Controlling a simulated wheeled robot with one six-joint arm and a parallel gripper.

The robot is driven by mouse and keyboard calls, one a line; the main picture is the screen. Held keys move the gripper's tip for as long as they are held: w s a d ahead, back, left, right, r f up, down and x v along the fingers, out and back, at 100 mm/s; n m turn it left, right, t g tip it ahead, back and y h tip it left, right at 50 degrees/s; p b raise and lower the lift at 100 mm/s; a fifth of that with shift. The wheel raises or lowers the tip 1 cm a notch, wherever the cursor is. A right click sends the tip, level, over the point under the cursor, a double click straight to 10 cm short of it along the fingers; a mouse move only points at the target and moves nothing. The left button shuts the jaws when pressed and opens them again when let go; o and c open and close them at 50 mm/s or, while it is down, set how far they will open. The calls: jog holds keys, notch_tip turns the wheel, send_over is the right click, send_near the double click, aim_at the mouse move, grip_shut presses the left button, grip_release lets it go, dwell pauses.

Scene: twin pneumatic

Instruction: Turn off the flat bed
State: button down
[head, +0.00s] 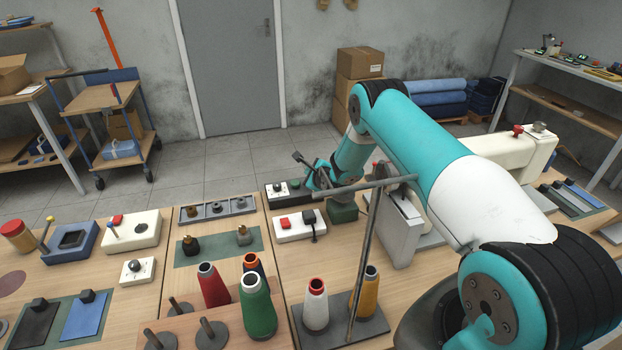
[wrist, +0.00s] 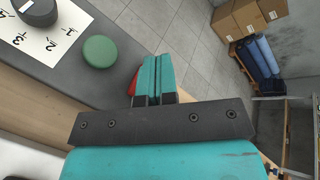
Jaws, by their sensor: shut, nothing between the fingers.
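A dark grey control box (head: 268,194) sits at the back edge of the table. It carries a dial on a white numbered plate and a green button (head: 295,183). In the wrist view the dial (wrist: 38,10) and green button (wrist: 100,52) lie left of my gripper (wrist: 158,62). A red part (wrist: 133,84) shows beside the left finger, mostly hidden by it; contact cannot be told. My gripper (head: 318,178) is shut and empty at the box's right end. A white sewing machine (head: 500,155) stands to the right, partly behind my arm.
A white switch box (head: 300,228) with a red rocker and black lever stands in front. Thread cones (head: 258,305), a thread stand with a tall rod (head: 365,265), and a grey upright block (head: 398,230) crowd the table near my arm. Beyond the back edge is open floor (head: 215,175).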

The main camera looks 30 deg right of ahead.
jog(key=r+p, duration=0.1)
jog(key=s+r+p, duration=0.1)
jog(key=r, duration=0.1)
jog(key=r+p, duration=0.1)
jog(key=p, duration=0.1)
jog(key=shift+s+a+r, duration=0.2)
jog(key=shift+s+r, duration=0.1)
jog(key=shift+r, duration=0.05)
dwell(0.4)
